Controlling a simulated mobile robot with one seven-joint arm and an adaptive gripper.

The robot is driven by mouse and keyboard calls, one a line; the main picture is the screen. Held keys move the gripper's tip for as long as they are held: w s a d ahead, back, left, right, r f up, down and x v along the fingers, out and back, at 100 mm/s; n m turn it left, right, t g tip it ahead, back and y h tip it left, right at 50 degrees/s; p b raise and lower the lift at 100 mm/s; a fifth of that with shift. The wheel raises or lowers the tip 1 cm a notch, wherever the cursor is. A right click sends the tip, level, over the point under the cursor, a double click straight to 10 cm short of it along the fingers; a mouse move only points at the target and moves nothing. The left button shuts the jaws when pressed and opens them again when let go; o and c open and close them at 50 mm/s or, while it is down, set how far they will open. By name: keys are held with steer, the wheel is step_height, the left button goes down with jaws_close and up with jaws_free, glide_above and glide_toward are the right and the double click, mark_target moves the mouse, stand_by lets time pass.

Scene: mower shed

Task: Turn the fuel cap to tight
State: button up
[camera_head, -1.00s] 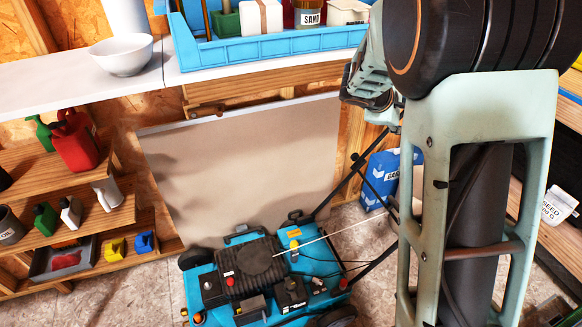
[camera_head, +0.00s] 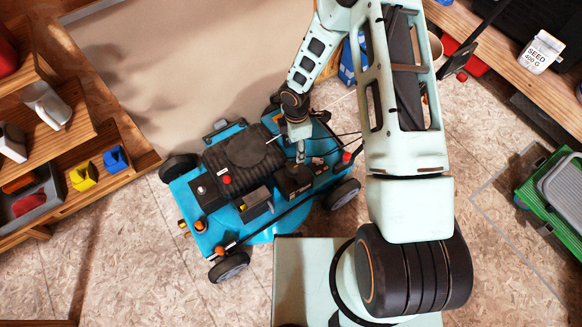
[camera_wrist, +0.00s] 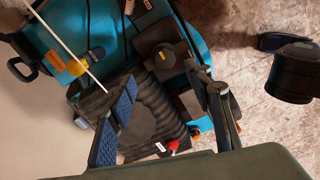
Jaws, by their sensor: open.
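The blue mower (camera_head: 262,228) stands on the floor with a ribbed black engine (camera_head: 240,160) on top. In the wrist view a dark round cap (camera_wrist: 164,57) sits on a black box-shaped tank (camera_wrist: 166,43), with a small orange mark beside it. I take it for the fuel cap; whether it is tight I cannot tell. My gripper (camera_wrist: 168,100) is open and empty, its fingers spread either side of the engine and tank in the wrist view. The cap lies beyond the fingertips, apart from them. In the head view my gripper (camera_head: 300,155) hangs over the tank and partly hides it.
A yellow-topped black fitting (camera_wrist: 95,54) and a pale thin rod (camera_wrist: 88,70) lie near the left finger. A red knob (camera_wrist: 172,145) is on the engine. Wooden shelves (camera_head: 115,160) stand at left, a green crate (camera_head: 540,195) at right.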

mark_target(293, 168)
steer(key=f, duration=0.4)
steer(key=f+b, duration=0.1)
steer(key=f, duration=0.3)
steer(key=a+f+b, duration=0.1)
steer(key=f, duration=0.3)
steer(key=shift+s, duration=0.4)
steer(key=c, duration=1.2)
steer(key=shift+o, duration=0.2)
steer(key=shift+b, duration=0.3)
